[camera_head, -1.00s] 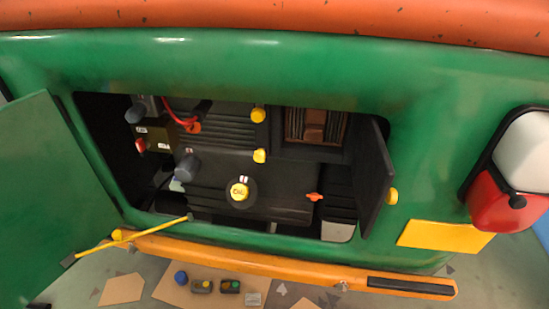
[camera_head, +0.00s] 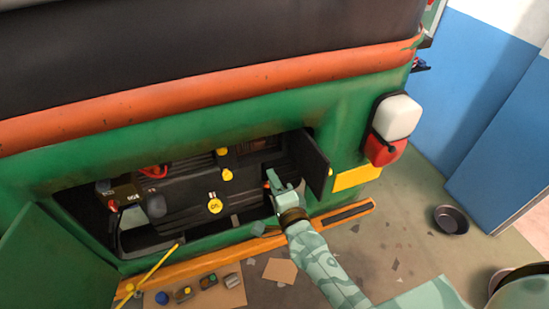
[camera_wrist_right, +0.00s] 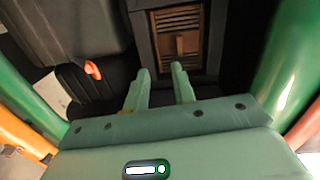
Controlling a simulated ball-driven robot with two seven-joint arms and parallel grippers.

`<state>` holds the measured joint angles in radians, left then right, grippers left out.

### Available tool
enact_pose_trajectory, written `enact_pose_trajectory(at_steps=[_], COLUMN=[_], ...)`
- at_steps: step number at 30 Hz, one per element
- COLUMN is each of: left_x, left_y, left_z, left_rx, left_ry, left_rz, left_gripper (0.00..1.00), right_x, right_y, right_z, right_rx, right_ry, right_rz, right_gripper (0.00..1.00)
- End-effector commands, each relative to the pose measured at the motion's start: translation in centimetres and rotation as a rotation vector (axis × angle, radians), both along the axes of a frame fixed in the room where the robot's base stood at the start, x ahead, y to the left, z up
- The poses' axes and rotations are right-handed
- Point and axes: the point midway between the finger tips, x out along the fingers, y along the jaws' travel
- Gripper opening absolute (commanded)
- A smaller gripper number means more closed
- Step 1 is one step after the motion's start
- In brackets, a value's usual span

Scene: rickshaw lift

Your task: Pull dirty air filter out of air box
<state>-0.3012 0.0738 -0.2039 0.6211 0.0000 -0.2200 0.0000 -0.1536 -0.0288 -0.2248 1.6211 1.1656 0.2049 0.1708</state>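The dirty air filter (camera_wrist_right: 180,42) is brown and pleated, with a raised brown grip in its middle. It sits inside the dark air box (camera_wrist_right: 143,35) in the right wrist view. In the head view the filter (camera_head: 258,145) is small and dim at the back of the engine bay. My right gripper (camera_wrist_right: 161,72) is open and empty, its two fingers pointing toward the filter, apart from it. In the head view my right gripper (camera_head: 283,182) is at the bay's right opening, below the filter. My left gripper is not in view.
A dark open lid (camera_head: 316,163) stands right of my right gripper. A yellow oil cap (camera_head: 215,206) and an orange-red knob (camera_wrist_right: 92,69) are left of it. The orange bumper (camera_head: 240,246) runs below the opening. A bowl (camera_head: 451,220) lies on the floor at right.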

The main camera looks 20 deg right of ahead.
Motion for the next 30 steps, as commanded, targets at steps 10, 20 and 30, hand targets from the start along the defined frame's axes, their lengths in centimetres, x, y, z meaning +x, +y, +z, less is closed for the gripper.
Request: enact_pose_trajectory(at_steps=[10,20,30], left_x=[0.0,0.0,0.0], left_y=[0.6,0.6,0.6], left_z=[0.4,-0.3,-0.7], left_rx=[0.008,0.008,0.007], left_ry=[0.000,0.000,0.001], left_rz=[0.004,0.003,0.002], left_gripper=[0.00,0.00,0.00], right_x=[2.5,7.7,10.4], right_y=[-0.1,0.0,0.1], right_z=[3.1,3.1,3.1], right_rx=[0.088,0.084,0.083], right_ry=[-0.043,-0.042,-0.041], right_rz=[-0.024,-0.022,-0.022], right_gripper=[0.25,0.25,0.25])
